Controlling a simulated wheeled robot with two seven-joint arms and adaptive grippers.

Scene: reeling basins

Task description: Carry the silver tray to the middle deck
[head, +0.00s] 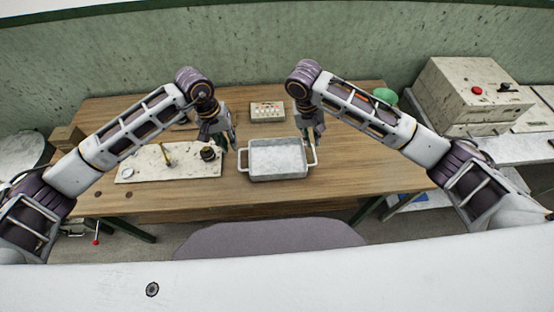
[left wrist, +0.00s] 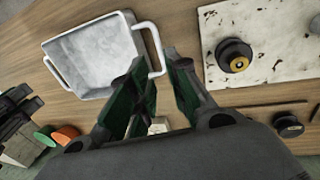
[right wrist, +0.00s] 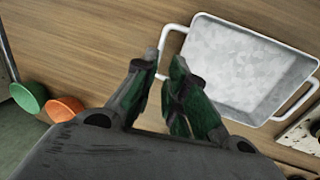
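The silver tray (head: 278,174), a shallow rectangular pan with a loop handle at each end, sits on the wooden table and looks empty. My left gripper (head: 230,143) is at its left handle. In the left wrist view the fingers (left wrist: 157,62) are apart, with the handle (left wrist: 151,28) passing at the gap between the tips. My right gripper (head: 313,138) is above the right handle. In the right wrist view its fingers (right wrist: 165,60) are apart, with the handle (right wrist: 175,29) at the gap. Contact is unclear in both. I cannot tell which surface is the middle deck.
A stained white board (head: 140,168) with a black knob (head: 208,153) and small parts lies left of the tray. A small pale box (head: 267,112) stands behind it. A grey machine (head: 468,92) stands at the right. Green and orange cups (right wrist: 28,97) are nearby. The table's front edge is close.

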